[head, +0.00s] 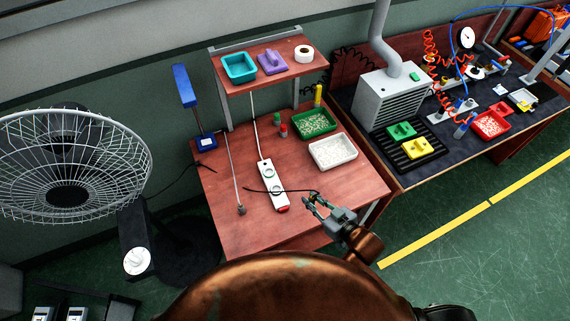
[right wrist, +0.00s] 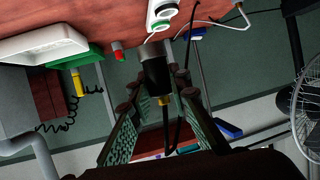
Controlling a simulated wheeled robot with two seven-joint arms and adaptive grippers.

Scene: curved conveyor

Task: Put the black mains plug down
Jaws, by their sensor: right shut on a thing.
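The black mains plug (right wrist: 155,72) is between the fingers of my right gripper (right wrist: 158,100), which is shut on it; a black cord trails from it. In the head view my right gripper (head: 314,203) is over the front right part of the wooden bench (head: 235,225), right of the white power strip (head: 265,172). The plug itself is too small to make out there. The black cord (head: 275,190) runs left from the gripper across the strip. In the right wrist view the strip (right wrist: 152,22) is beyond the plug. My left gripper is not in view.
A grey plug (head: 241,210) on a cord lies at the bench's left. A white tray (head: 333,152) and green tray (head: 314,124) stand behind the gripper.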

